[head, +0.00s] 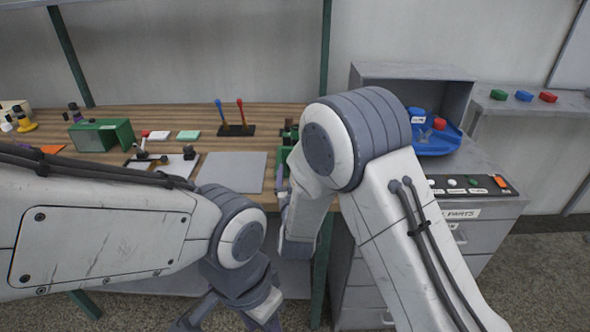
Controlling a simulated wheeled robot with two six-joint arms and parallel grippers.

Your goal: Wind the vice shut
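A green vice (290,133) appears to stand at the right end of the wooden bench. It is mostly hidden behind my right arm, so its jaws, handle and opening cannot be made out. My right arm bends down in front of it. My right gripper (285,205) is largely hidden by the forearm beside the bench's front edge; its fingers and any contact with the vice cannot be seen. My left gripper (232,318) hangs low in front of the bench, fingers spread and empty, tips cut off by the bottom edge.
The wooden bench (180,118) holds a green box (103,135), a grey plate (232,172) and a stand with blue- and red-handled tools (236,129). A grey drawer cabinet (480,238) with a blue tray (432,143) stands right. A shelf (545,106) carries coloured blocks.

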